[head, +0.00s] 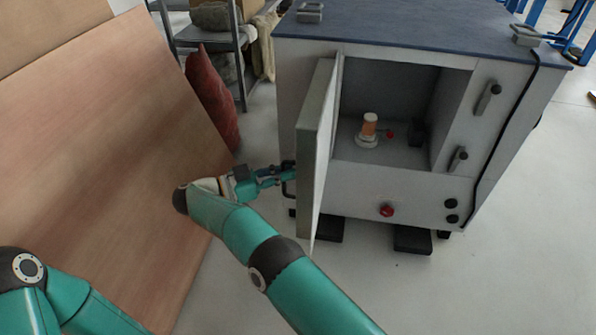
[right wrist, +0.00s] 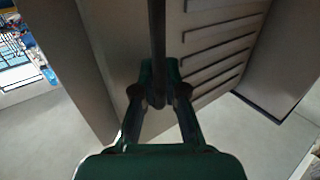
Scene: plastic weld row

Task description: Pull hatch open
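The hatch (head: 316,150) on the grey cabinet stands wide open, swung out to the left, and shows nearly edge-on. Its dark handle (head: 289,186) is on the outer face, partly hidden by the door edge and gripper. In the right wrist view the handle (right wrist: 157,45) is a dark upright bar. My right gripper (head: 284,175) is at this handle; in the right wrist view its fingertips (right wrist: 158,92) close in on the bar from both sides. My left arm shows only at the bottom left; its gripper is out of view.
The cabinet (head: 400,185) has two black handles, a red knob (head: 387,210) and a blue top. A large wooden board (head: 100,150) leans at left, with a red sack (head: 212,100) behind it. Floor at right is clear.

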